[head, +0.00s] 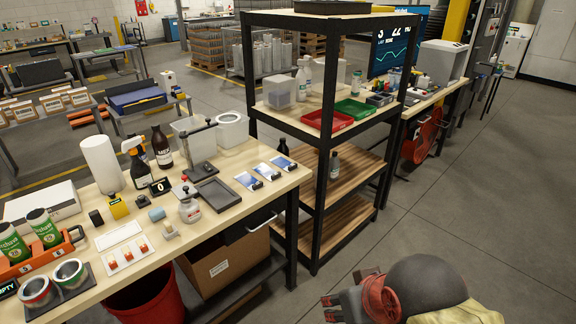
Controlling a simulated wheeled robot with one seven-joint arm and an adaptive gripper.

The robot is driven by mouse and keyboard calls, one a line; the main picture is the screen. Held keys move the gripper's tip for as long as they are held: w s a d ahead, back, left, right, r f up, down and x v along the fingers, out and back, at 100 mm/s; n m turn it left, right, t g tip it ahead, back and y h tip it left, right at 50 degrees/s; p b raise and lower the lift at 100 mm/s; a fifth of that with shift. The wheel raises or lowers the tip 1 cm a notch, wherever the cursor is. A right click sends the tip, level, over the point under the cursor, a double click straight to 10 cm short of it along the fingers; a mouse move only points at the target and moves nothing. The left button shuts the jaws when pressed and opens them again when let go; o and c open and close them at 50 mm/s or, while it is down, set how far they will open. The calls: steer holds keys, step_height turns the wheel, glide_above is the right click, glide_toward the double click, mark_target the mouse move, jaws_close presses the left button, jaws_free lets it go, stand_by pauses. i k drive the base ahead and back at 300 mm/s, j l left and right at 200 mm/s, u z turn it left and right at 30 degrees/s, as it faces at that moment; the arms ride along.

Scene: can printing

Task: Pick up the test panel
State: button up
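I cannot tell for sure which item is the test panel. A blank white flat panel (118,235) lies on the left workbench (236,218), behind a white card with several small orange-red pieces (127,255). Farther right on the same bench, three blue-and-white sheets lie in a row, each with a dark clip at one end: a left one (246,180), a middle one (267,171) and a right one (284,162). All lie flat and uncovered.
A black shelf rack (317,200) stands at the bench's right end. Bottles, a grey tray (214,194), a paper roll (101,164) and an orange can carrier (22,266) crowd the bench. A dark rounded object (424,284) is at lower right. Floor right of the rack is open.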

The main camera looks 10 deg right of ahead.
mark_target(283, 164)
steer(key=i+l, duration=0.55)
steer(key=i+l+z, duration=0.15)
steer(key=i+l, duration=0.45)
steer(key=i, duration=0.1)
